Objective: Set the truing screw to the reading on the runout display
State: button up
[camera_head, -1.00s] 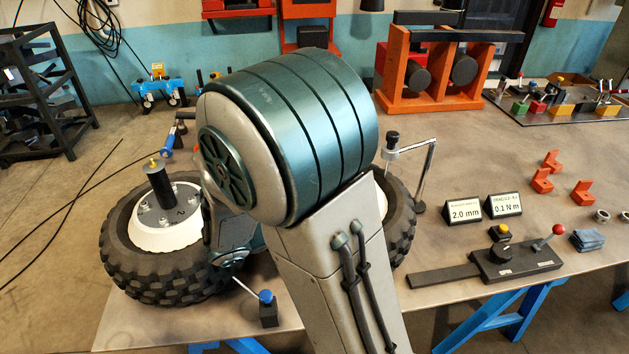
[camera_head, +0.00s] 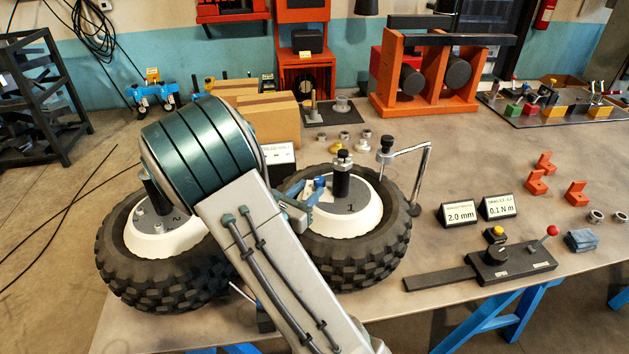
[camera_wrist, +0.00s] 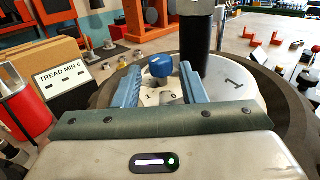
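The truing screw shows as a blue knob (camera_wrist: 160,67) on the white hub of wheel 1 (camera_head: 352,200), beside the black post. Small figures, among them 1 and 0, show just below the knob in the wrist view; its exact setting is too small to read. My gripper (camera_wrist: 160,82) is open, its two blue fingers pointing toward the hub with a gap on either side of the knob. In the head view my gripper (camera_head: 306,194) is over the left part of this hub. The runout display (camera_head: 459,213) is a card reading 2.0 mm.
A second card (camera_head: 499,206) reads 0.1 N m. Wheel 2 (camera_head: 170,270) lies at left, partly behind my arm. A dial stand (camera_head: 425,165) rises at the wheel's right. A lever fixture (camera_head: 500,262) sits front right. A TREAD MIN sign (camera_wrist: 65,82) stands behind left.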

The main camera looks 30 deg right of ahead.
aim_at(316, 182)
jog(key=shift+x, duration=1.85)
jog(key=c, duration=0.7)
jog(key=shift+p, duration=0.3)
